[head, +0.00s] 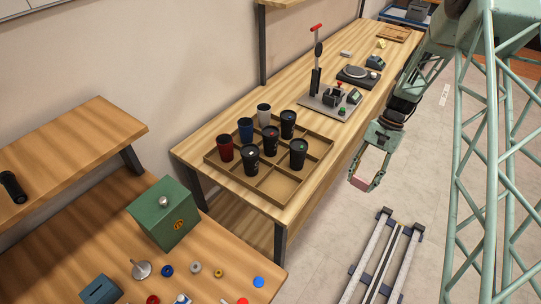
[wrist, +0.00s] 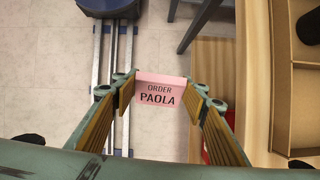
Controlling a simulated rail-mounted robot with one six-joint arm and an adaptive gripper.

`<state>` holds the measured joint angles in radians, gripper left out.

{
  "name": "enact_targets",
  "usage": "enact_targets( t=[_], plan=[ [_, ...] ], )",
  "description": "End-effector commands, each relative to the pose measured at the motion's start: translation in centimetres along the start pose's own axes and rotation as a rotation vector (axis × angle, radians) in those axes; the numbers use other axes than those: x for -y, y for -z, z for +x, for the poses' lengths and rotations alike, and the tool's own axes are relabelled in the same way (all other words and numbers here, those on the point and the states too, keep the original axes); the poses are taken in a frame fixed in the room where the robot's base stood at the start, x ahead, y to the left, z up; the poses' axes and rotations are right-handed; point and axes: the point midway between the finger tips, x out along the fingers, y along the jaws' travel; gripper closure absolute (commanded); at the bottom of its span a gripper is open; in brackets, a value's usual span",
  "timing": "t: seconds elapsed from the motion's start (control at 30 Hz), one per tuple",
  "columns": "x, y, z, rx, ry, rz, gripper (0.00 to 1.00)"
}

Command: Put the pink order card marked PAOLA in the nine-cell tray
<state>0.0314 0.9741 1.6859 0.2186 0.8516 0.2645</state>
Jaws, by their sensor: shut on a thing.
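The pink order card marked PAOLA (wrist: 160,91) is held between the two fingers of my gripper (wrist: 162,100) in the wrist view, its print facing the camera. In the head view my gripper (head: 365,184) hangs over the floor to the right of the bench, with the pink card (head: 360,183) at its tips. The nine-cell tray (head: 287,197) lies on the near end of the bench, left of my gripper. Several tumblers, red, blue, white and black, stand in its back and middle cells. Front cells look empty. The tray's edge also shows at the right of the wrist view (wrist: 283,80).
The wooden bench (head: 215,128) carries a press (head: 333,99) and a scale-like device (head: 358,75) beyond the tray. A floor rail (head: 366,262) runs below. A green box (head: 164,216) and small parts sit on a nearer table. Open floor lies right of the bench.

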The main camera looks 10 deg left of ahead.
Motion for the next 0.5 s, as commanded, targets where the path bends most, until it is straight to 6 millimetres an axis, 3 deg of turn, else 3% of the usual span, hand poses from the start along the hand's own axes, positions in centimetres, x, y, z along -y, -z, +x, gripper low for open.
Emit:
enact_targets(
  t=[0.3,0.5],
  plan=[
    [6.1,2.3,-6.9,-0.002,0.156,0.368,0.7],
    [8.9,2.9,-10.5,-0.001,0.223,0.534,0.7]
  ],
)
